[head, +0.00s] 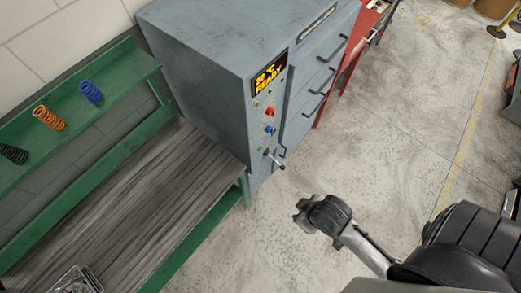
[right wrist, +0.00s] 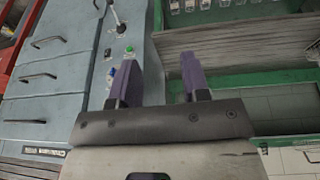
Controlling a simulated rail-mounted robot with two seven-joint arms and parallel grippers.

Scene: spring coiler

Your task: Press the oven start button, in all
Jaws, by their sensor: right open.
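The grey oven (head: 205,50) stands at the upper middle of the head view. Its lit display (head: 270,75) reads READY with a temperature above. Below it are a red button (head: 269,111), a blue control (head: 269,129) and a lever (head: 275,158). The right wrist view shows the panel the other way up, with a green button (right wrist: 130,50) beside the left finger and the lever (right wrist: 117,14) above it. My right gripper (head: 303,213) is open and empty, apart from the panel in the head view. Its purple fingers show in the right wrist view (right wrist: 158,68). My left gripper is out of view.
A green-framed workbench (head: 120,205) adjoins the oven on the left. A green shelf (head: 75,105) above it holds black, orange and blue springs. A red cabinet (head: 355,50) stands beyond the oven drawers. The concrete floor (head: 400,120) right of the oven is clear.

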